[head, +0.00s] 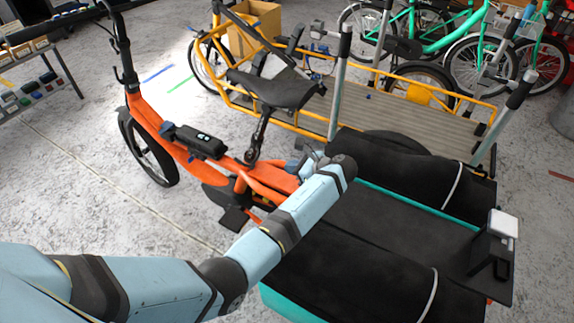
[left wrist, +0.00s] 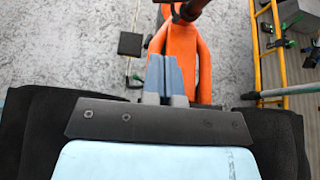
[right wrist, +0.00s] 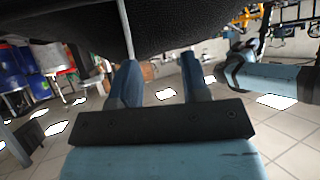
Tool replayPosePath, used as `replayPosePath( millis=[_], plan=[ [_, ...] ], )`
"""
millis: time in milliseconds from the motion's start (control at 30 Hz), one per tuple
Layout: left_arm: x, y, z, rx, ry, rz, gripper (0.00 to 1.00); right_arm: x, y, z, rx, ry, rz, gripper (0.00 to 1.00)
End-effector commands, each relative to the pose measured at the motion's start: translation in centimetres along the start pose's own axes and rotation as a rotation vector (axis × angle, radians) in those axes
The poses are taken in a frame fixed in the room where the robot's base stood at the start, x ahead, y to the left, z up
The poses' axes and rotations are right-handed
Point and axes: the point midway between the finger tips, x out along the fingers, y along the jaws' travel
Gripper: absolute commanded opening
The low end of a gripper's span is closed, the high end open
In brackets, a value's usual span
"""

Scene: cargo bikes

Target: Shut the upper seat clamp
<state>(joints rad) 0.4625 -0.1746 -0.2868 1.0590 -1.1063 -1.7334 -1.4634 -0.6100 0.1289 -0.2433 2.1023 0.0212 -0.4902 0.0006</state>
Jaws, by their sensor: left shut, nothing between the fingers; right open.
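The orange cargo bike (head: 160,125) stands left of centre in the head view. Its black saddle (head: 275,90) sits on a dark seat post (head: 260,135) that goes down to the orange frame. The seat clamp itself is too small and dark to make out. My left gripper (head: 293,165) is shut and empty, just right of the post's foot, over the rear of the frame. In the left wrist view its closed fingers (left wrist: 165,68) lie over the orange frame (left wrist: 183,45), apart from the post at the top edge. My right gripper (right wrist: 160,85) is open and empty, below a black padded surface (right wrist: 180,25).
Black bags (head: 340,265) on a teal rear carrier fill the lower right of the head view. A parts table (head: 30,85) is at far left. Floor at left is free.

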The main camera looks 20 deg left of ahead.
Motion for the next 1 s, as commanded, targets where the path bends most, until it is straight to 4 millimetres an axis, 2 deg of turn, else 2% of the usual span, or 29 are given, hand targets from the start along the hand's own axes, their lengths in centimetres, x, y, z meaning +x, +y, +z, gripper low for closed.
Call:
replayPosePath(
  millis=[33, 200, 333, 433, 667, 1000],
  plan=[
    [1.2, 0.1, -0.1, 0.0, -0.002, 0.003, 0.0, 0.1, 0.1, 0.2, -0.003, 0.0, 0.0, 0.43],
    [5.0, 0.1, -0.2, 0.0, -0.002, 0.002, 0.0, 0.3, 0.1, 0.5, -0.007, 0.005, 0.0, 0.43],
    [7.6, 0.0, -0.2, 0.0, -0.001, 0.002, 0.0, 0.4, 0.0, 0.4, -0.009, 0.011, -0.001, 0.43],
    [8.9, 0.0, 0.9, -0.001, -0.001, 0.001, 0.0, 0.3, -0.1, 0.1, -0.01, 0.018, -0.001, 0.43],
    [10.6, 0.0, 1.9, 0.0, -0.001, 0.001, 0.0, 0.3, -0.1, 0.0, -0.012, 0.022, -0.002, 0.43],
    [10.8, 0.0, 2.0, 0.0, 0.0, 0.0, 0.0, 0.3, -0.1, 0.3, -0.012, 0.017, -0.002, 0.43]
  ],
)
